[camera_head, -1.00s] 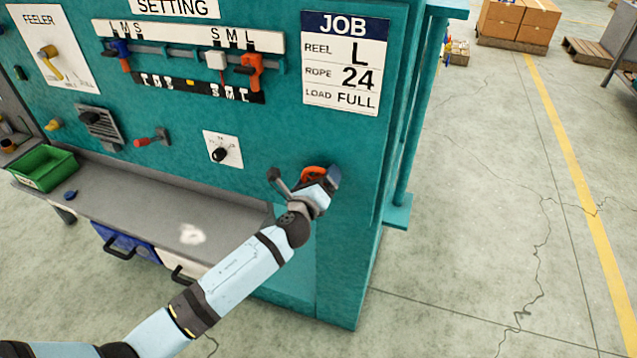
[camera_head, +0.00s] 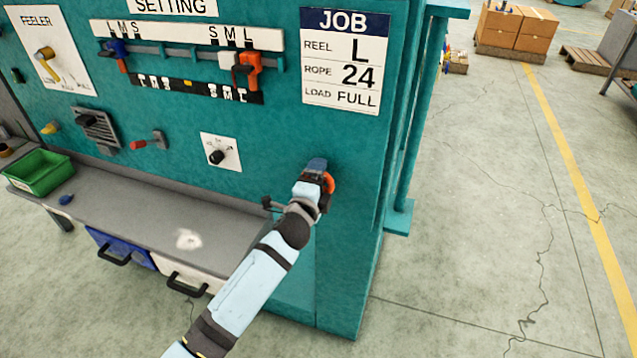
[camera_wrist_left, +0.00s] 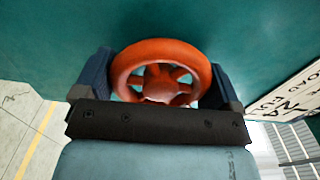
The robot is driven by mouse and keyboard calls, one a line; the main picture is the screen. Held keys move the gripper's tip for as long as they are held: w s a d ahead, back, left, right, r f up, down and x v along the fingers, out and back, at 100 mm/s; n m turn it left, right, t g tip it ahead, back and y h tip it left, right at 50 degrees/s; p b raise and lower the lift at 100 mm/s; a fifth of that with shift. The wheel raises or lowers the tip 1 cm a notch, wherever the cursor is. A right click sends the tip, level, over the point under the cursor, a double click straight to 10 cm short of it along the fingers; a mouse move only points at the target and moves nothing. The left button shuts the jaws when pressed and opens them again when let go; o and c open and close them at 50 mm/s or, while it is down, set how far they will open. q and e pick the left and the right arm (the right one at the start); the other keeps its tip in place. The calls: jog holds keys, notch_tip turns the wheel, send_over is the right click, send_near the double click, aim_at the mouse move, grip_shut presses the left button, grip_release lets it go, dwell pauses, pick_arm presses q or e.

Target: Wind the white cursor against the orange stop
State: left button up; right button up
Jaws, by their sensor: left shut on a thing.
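The white cursor (camera_head: 226,62) sits on the rail near the top of the teal machine. The orange stop (camera_head: 248,70) is directly to its right. The two appear side by side with no clear gap; I cannot tell for sure whether they touch. My left gripper (camera_head: 317,172) is at the orange handwheel (camera_head: 330,184) on the lower right of the panel. In the left wrist view the handwheel (camera_wrist_left: 160,52) lies between the two blue fingers of my left gripper (camera_wrist_left: 157,78), which is shut on its rim. My right gripper is not in view.
A blue stop (camera_head: 117,52) sits on the rail's left end. The JOB card (camera_head: 345,62) reads L, 24, FULL. A small black knob (camera_head: 217,156) is left of the handwheel. A green bin (camera_head: 40,172) stands on the grey shelf (camera_head: 130,205).

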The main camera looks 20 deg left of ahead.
pick_arm(q)
jog(key=shift+n, duration=1.9)
jog(key=o, duration=0.6)
jog(key=shift+o, duration=0.2)
jog(key=s+b, duration=0.1)
jog(key=s, duration=1.3)
jog(key=shift+a, duration=0.25)
jog(key=s+f+n+g+h+p, duration=0.1)
jog(key=s+f+n+g+p, duration=0.2)
jog(key=s+f+n, duration=0.2)
jog(key=s+f+n+g+h+p, duration=0.1)
jog(key=s+f+n+g+p, duration=0.2)
jog(key=s+f+n, duration=0.3)
jog(key=s+f+g, duration=0.1)
jog(key=s+f, duration=0.3)
jog(key=s, duration=0.5)
jog(key=shift+s+f+h+p, duration=0.3)
jog(key=shift+s+f+p, duration=0.1)
